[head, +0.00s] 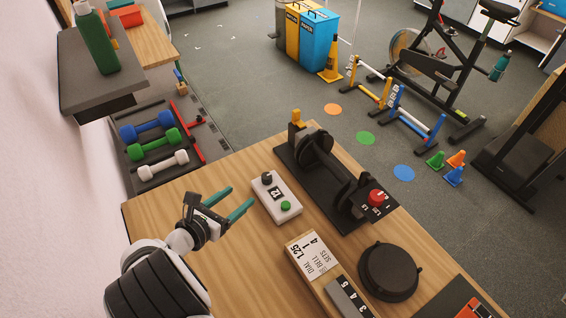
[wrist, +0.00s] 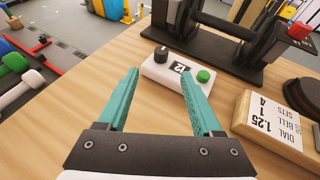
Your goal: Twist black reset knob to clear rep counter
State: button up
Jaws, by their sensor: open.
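The rep counter (head: 283,207) is a white box on the wooden table, with a dark display reading 12. Its black knob (head: 267,178) stands at the far left end, and a green button (head: 286,206) sits at the near end. In the wrist view the counter (wrist: 153,70) lies ahead between the fingertips, with the black knob (wrist: 161,53) at its left and the green button (wrist: 203,76) at its right. My gripper (head: 240,199) has teal fingers, is open and empty, and is to the left of the counter, apart from it. In the wrist view my gripper (wrist: 160,72) also shows spread fingers.
A black dumbbell stand (head: 330,180) with a red knob (head: 377,197) is right of the counter. A wooden block with a printed label (head: 313,256) and a round black plate (head: 389,271) are nearer. Bare table (head: 200,268) surrounds my gripper.

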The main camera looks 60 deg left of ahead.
aim_at(267, 176)
jog(key=x, duration=1.4)
jog(key=shift+d+f, duration=0.1)
grip_shut()
